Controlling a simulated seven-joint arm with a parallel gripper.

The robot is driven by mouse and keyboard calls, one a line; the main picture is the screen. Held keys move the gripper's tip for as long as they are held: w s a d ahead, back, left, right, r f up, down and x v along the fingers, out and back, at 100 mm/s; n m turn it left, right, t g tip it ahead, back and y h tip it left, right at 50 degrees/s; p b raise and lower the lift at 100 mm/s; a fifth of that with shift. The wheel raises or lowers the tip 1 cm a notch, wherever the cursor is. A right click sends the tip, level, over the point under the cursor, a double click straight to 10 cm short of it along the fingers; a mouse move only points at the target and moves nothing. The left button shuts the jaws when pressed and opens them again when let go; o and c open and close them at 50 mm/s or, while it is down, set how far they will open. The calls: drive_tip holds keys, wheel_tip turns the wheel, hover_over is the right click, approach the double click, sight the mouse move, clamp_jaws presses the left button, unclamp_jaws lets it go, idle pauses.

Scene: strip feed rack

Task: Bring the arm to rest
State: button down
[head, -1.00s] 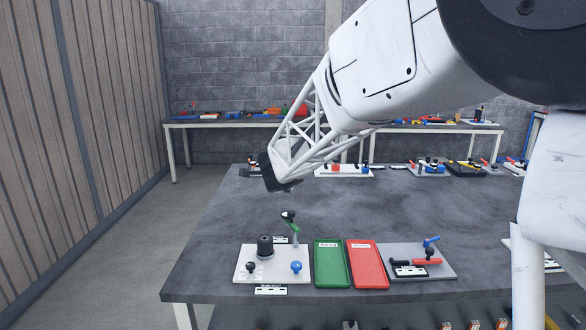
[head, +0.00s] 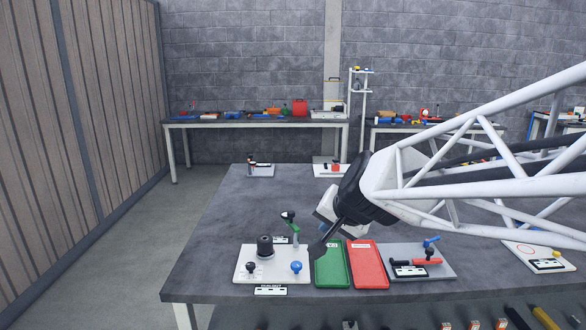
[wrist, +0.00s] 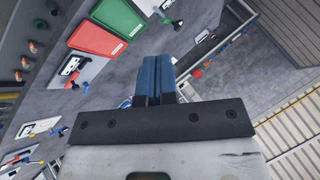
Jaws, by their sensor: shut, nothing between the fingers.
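The arm reaches in from the right side of the head view.
The red tray (head: 367,268) lies beside the green one. A white plate with knobs and a green lever (head: 244,272) is left of them; a grey plate with a red handle (head: 430,270) is right. The table's left middle is clear.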

drive_tip(key=s+d+f+n+g+h, duration=0.2)
drive_tip(key=s+d, duration=0.3)
drive_tip(key=s, duration=0.6)
drive_tip(key=s+d+f+n+g+h, duration=0.2)
drive_tip(key=s+d+f, duration=0.3)
drive_tip(key=s, duration=0.7)
drive_tip(key=shift+d+f+g, duration=0.2)
drive_tip(key=shift+d+g, duration=0.3)
drive_tip(key=shift+d, duration=0.05)
